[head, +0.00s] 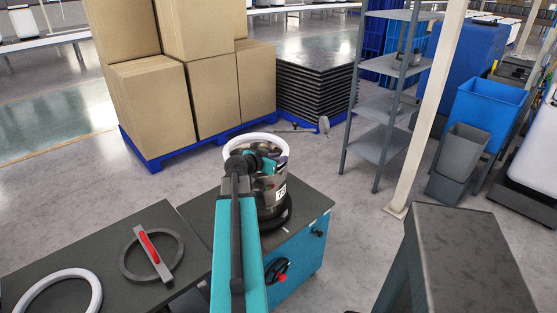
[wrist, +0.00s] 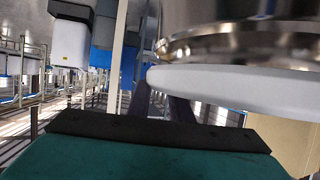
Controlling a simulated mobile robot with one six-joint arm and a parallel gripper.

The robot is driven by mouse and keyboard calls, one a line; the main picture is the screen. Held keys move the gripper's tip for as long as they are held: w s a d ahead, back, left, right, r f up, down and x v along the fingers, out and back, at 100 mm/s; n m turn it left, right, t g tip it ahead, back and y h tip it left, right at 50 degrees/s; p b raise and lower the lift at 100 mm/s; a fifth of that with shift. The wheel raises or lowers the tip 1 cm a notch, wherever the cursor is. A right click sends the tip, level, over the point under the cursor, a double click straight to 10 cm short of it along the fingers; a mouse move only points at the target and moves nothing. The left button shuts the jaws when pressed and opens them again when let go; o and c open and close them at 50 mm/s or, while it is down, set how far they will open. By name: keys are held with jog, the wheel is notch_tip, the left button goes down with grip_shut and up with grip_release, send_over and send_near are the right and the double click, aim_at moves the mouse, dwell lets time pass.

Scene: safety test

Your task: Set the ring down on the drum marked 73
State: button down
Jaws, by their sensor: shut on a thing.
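The white ring (head: 268,136) is at the top of a shiny metal drum (head: 266,183) in the head view. My gripper (head: 262,162) is shut on the ring's near side. The drum has a white label (head: 281,191) that is partly hidden and seems to read 73. The wrist view appears upside down; there the ring (wrist: 235,86) lies along the metal drum's rim (wrist: 230,40), with little or no gap. I cannot tell whether they touch. My gripper's fingertips do not show clearly there.
The drum stands on a dark-topped teal cabinet (head: 313,235). On the dark table at left lie another white ring (head: 93,287) and a dark ring with a red-handled bar (head: 150,248). Cardboard boxes (head: 150,110) stand behind; a grey shelf (head: 381,139) and cream post (head: 427,120) are right.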

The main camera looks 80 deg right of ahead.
jog(key=shift+f+b, duration=0.9)
jog(key=shift+b, duration=0.45)
jog(key=c, duration=1.5)
grip_release()
jog(key=shift+c, duration=0.2)
jog(key=shift+a, duration=0.15)
jog(key=b+v, duration=0.5)
jog(key=v, duration=0.6)
jog(key=shift+w+a+r+b, duration=0.15)
jog(key=shift+w+b, duration=0.15)
jog(key=shift+b, duration=0.9)
